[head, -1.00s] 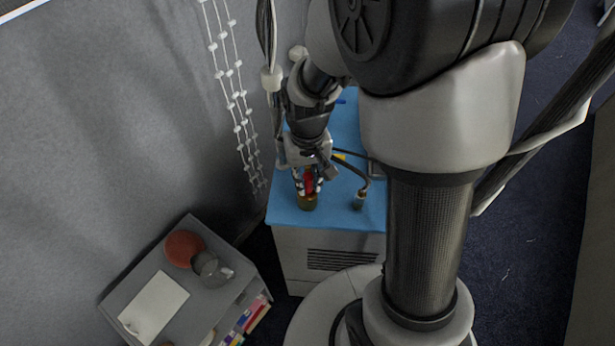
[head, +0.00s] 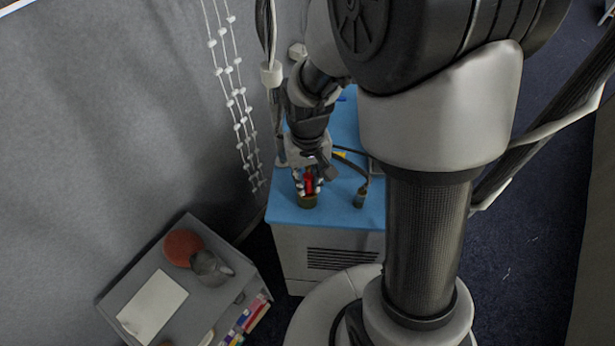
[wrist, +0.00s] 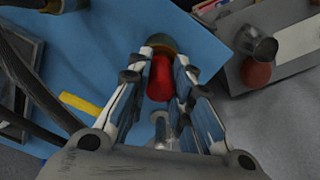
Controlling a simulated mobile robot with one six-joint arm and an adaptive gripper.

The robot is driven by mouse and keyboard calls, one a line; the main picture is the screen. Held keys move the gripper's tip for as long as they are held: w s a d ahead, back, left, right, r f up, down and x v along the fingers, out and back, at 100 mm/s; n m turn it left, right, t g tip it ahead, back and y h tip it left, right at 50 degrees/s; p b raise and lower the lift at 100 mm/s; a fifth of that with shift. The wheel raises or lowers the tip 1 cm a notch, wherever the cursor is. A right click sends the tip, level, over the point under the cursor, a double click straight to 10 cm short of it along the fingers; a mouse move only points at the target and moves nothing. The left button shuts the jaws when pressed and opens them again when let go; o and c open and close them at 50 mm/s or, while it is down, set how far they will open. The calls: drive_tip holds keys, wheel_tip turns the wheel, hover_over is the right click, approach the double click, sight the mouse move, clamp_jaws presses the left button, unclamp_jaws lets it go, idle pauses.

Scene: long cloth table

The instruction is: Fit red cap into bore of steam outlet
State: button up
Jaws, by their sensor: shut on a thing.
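The red cap (head: 309,182) is held between the fingers of my gripper (head: 307,184) over the blue table top. In the wrist view the cap (wrist: 160,78) is a red rounded piece between the two fingers (wrist: 162,75). A short olive-brass cylinder, which looks like the steam outlet (head: 307,202), stands right below the fingertips. It also shows in the wrist view (wrist: 162,43) just past the cap's far end. Its bore is hidden by the cap and fingers. I cannot tell whether the cap is inside the bore or just above it.
A second brass fitting (head: 360,199) with a dark cable stands to the right on the blue top (head: 335,216). A yellow piece (wrist: 81,104) lies nearby. A grey shelf unit (head: 213,299) with a red ball (head: 184,247) and a grey jug (head: 211,267) stands at lower left.

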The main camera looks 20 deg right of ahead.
sight(308, 176)
drive_tip(key=shift+f+b, duration=0.6)
drive_tip(key=shift+f, duration=0.25)
drive_tip(key=o, duration=0.9)
drive_tip(key=shift+r, duration=0.1)
wheel_tip(308, 176, up, 12)
drive_tip(key=shift+f, duration=0.1)
drive_tip(key=shift+s, duration=0.1)
